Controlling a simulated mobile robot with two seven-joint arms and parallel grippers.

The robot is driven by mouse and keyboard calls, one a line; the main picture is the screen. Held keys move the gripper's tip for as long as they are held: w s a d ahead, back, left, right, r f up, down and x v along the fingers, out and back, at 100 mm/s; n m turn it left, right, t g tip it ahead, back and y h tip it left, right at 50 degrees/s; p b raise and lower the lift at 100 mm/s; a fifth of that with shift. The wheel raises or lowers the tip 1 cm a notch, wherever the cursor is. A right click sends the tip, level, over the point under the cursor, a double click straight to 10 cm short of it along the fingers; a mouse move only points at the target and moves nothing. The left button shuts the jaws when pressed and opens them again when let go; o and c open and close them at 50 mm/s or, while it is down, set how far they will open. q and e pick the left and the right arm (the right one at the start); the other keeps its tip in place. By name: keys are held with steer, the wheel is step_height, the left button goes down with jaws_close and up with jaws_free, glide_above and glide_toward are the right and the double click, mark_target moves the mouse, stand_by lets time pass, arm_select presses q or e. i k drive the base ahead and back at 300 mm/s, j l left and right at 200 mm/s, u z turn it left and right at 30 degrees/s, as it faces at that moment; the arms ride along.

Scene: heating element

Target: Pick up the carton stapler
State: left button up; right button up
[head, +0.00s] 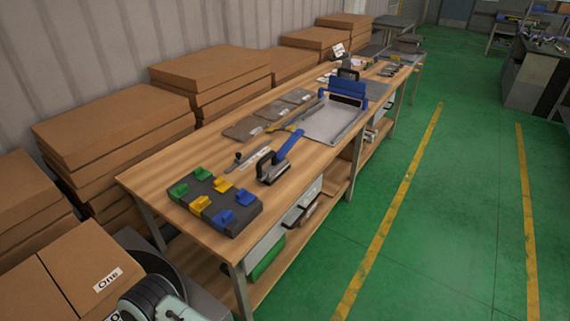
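A tool with a long blue lever, a black loop handle and a grey metal body (268,179) stands on the near part of the wooden workbench (150,180). It looks like the carton stapler. Its blue lever slants up to the right. It is close to the bench's right edge, just behind a dark block with coloured pieces. Nothing is touching it from above. Neither of my grippers shows in the head view. A dark rounded part and a pale part at the bottom left look like part of my arm.
The dark block (240,226) with green, yellow and blue pieces lies at the bench's near end. Beyond the stapler are flat grey plates and a blue-backed metal tray (325,124). Stacked cardboard boxes (110,125) line the left. The green floor (455,210) right of the bench is clear.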

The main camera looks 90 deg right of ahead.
mark_target(273, 172)
steer(key=z, duration=2.95)
steer(key=u, duration=1.2)
steer(key=l+u, duration=0.25)
steer(key=u, duration=0.15)
steer(key=l+u, duration=0.6)
steer(key=u, duration=0.2)
steer(key=k+l+u, duration=0.1)
steer(key=l+u, duration=0.15)
steer(key=k+l+u, duration=0.1)
steer(key=l+u, duration=0.15)
steer(key=l, duration=0.15)
steer(key=k+l+u, duration=0.35)
steer(key=l, duration=0.2)
steer(key=k+l+u, duration=0.1)
steer(key=l, duration=0.25)
steer(key=k+l+u, duration=0.15)
steer(key=k+l, duration=0.85)
steer(key=l, duration=0.15)
